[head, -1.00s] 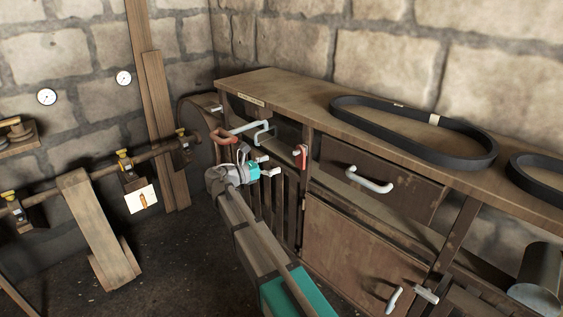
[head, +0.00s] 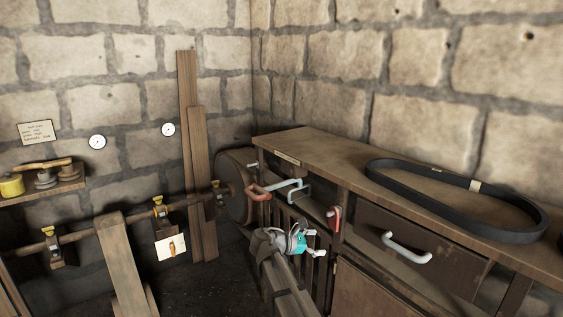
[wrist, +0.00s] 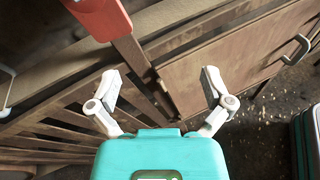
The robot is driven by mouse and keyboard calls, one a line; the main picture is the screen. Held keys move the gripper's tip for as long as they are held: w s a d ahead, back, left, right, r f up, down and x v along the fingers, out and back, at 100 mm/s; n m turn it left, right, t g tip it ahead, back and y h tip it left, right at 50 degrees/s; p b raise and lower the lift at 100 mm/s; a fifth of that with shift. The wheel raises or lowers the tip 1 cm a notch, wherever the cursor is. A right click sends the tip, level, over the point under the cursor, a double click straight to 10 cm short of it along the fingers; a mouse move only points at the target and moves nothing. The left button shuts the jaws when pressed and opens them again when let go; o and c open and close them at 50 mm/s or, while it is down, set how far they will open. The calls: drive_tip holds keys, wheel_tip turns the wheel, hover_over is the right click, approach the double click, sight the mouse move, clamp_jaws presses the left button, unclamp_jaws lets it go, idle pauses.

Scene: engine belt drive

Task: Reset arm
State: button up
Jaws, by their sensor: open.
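My gripper (head: 317,243) is in front of the slatted lower front of the workbench, below and left of a red handle (head: 334,218). In the wrist view my gripper (wrist: 160,86) shows with its two pale fingers spread wide and nothing between them. A red part (wrist: 103,15) stands close ahead at the top of that view, apart from the fingers. My arm reaches up from the bottom of the head view.
The workbench (head: 310,143) holds a large black belt (head: 455,200). A drawer with a white handle (head: 406,248) is right of my gripper. A wooden wheel (head: 235,185) and a shaft (head: 100,226) are left. Bare floor (head: 205,280) shows lower left.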

drive_tip(key=s+d+f+m+g+y, duration=0.25)
drive_tip(key=s+f+m+y, duration=0.45)
drive_tip(key=s+m, duration=0.35)
drive_tip(key=s+d+f+m+g+y, duration=0.25)
drive_tip(key=s+f+m+y, duration=0.55)
drive_tip(key=s, duration=0.4)
wheel_tip(320, 180, up, 20)
drive_tip(key=p, duration=1.8)
drive_tip(key=shift+f+h+p, duration=0.2)
drive_tip(key=shift+h+p, duration=0.1)
drive_tip(key=shift+p, duration=0.1)
